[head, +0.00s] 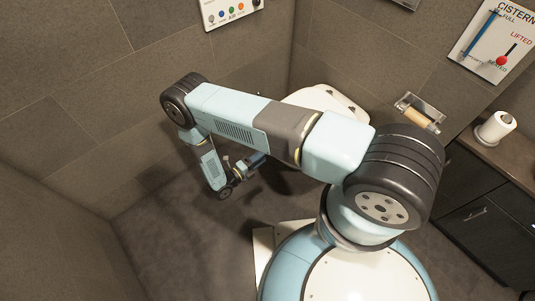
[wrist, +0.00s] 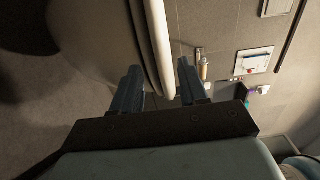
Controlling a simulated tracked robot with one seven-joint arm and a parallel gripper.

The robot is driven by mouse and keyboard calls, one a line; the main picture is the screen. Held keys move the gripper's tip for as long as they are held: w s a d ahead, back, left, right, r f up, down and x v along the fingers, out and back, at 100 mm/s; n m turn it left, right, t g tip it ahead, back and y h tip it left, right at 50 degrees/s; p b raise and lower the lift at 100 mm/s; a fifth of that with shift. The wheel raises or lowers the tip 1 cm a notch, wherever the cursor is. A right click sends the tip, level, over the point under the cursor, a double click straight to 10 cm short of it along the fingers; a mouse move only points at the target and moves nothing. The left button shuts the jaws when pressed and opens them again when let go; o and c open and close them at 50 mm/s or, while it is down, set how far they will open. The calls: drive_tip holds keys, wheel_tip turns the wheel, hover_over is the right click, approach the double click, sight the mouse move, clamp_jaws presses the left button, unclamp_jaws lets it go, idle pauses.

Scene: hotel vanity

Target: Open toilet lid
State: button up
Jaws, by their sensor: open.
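The toilet shows in the head view as a white rounded part (head: 325,98) behind my arm, which hides most of it. In the wrist view the toilet's pale bowl side (wrist: 95,45) fills the upper left. The lid and seat edge shows there as thin upright white strips (wrist: 162,35), coming down between the lines of my two fingers. My gripper (wrist: 160,67) is open, with one dark blue finger on each side of that edge. I see no clear contact. In the head view my gripper (head: 256,160) is low, left of the toilet, partly hidden by my arm.
A paper holder (head: 418,114) is on the wall right of the toilet. A dark vanity (head: 490,215) with a white roll (head: 495,127) stands at the right. A cistern sign (head: 492,45) and a button panel (head: 230,10) hang on walls. Floor at left (head: 165,240) is clear.

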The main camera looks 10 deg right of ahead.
drive_tip(key=shift+x, duration=1.85)
clamp_jaws()
